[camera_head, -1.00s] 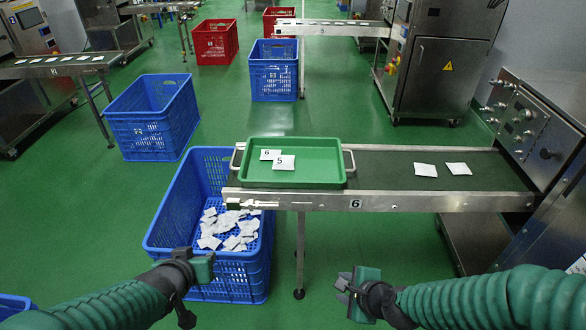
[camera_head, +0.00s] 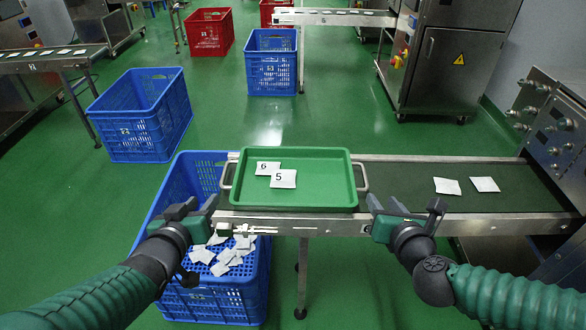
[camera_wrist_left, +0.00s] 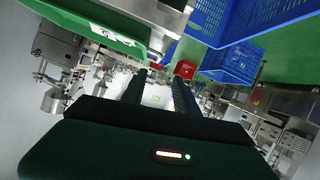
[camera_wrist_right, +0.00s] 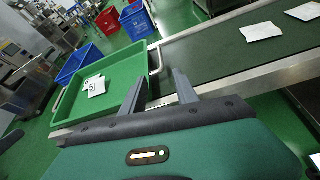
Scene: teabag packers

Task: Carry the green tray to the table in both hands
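The green tray (camera_head: 320,187) lies on the left end of the conveyor, with two white packets numbered 6 (camera_head: 268,168) and 5 (camera_head: 283,179) in it. It has a metal handle on each short side. My left gripper (camera_head: 196,208) is open and empty, left of and in front of the left handle (camera_head: 224,177), apart from it. My right gripper (camera_head: 405,207) is open and empty, in front of and right of the right handle (camera_head: 362,177). The right wrist view shows its two fingers (camera_wrist_right: 162,90) spread near the tray's handle (camera_wrist_right: 155,60).
The conveyor (camera_head: 415,173) runs right to a steel machine (camera_head: 550,125), with two white packets (camera_head: 465,185) on its belt. A blue crate (camera_head: 240,295) holding packets stands below its left end. Other blue and red crates stand further back on the green floor.

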